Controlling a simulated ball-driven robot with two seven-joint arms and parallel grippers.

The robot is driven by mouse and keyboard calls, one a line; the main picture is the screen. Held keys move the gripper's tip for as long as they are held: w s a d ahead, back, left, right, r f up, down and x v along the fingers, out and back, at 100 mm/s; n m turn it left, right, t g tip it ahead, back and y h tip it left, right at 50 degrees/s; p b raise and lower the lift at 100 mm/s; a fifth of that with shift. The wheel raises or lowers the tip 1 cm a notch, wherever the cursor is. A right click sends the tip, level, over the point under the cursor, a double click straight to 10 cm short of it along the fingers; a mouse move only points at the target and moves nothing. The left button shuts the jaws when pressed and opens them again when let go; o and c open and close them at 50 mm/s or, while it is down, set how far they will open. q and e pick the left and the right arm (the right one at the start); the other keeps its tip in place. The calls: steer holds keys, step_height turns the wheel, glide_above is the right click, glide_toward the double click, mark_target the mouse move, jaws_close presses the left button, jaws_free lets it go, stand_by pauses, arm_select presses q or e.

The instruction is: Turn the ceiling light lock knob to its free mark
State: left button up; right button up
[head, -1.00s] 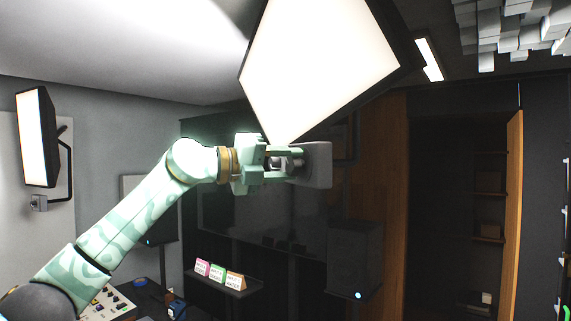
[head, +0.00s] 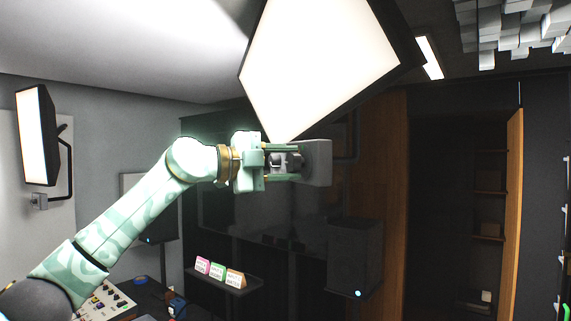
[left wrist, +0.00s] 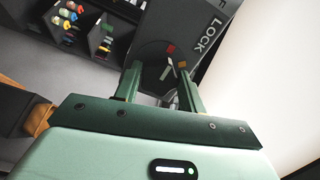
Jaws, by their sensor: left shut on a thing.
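The ceiling light (head: 318,62) is a large bright square panel in a black frame. A grey lock housing (head: 318,163) sits just below it. My left gripper (head: 290,162) reaches in from the left, its fingers shut on the small grey lock knob (head: 279,161) on the housing's side. In the left wrist view, the fingers (left wrist: 160,88) reach to a dark round dial carrying red, pale and yellowish marks. The grey housing face (left wrist: 205,32) there reads "LOCK", with a cut-off "F" above. The fingers partly hide the knob, and I cannot tell which mark it points to. My right gripper is not in view.
A second lit panel (head: 36,135) hangs on the left wall. A shelf (head: 222,281) holds several small coloured cards. A dark speaker (head: 354,258) stands lower right of the housing. A mixing desk (head: 105,300) is at lower left.

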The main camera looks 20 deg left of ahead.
arm_select(q)
steer(key=shift+n, duration=0.3)
steer(key=o, duration=1)
steer(key=shift+w+a, duration=0.1)
steer(key=shift+c, duration=0.2)
steer(key=shift+s+a, duration=0.2)
steer(key=shift+s, duration=0.05)
steer(key=b+v, duration=0.5)
steer(key=v, duration=1)
steer(key=shift+s+a, duration=0.2)
steer(key=shift+a, duration=0.15)
